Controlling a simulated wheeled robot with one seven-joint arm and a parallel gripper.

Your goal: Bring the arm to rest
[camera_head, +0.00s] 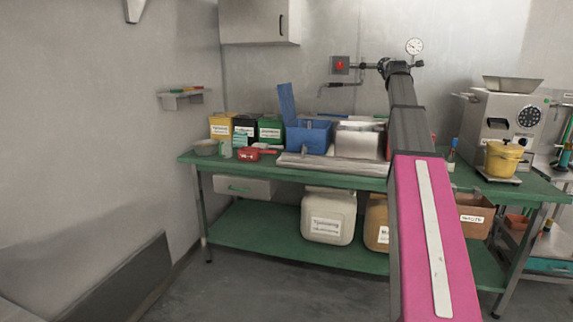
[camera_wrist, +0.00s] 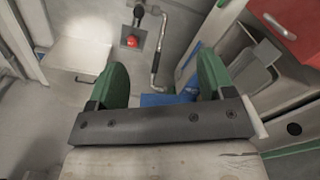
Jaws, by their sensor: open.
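My gripper (camera_wrist: 162,76) shows in the wrist view with its two green fingers spread wide apart. No object is held between them. Behind the gap are the wall, a metal pipe and part of a blue object that I cannot name surely. In the head view my pink and grey arm rises from the bottom right, across the front of the green bench (camera_head: 280,170), towards the wall. The gripper itself cannot be made out there.
A blue bin (camera_head: 308,137) and several labelled containers stand on the bench. A grinder machine (camera_head: 505,125) with a yellow bucket (camera_head: 503,158) stands right of my arm. A red button (camera_head: 340,65) is on the back wall. The floor at front left is mostly clear.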

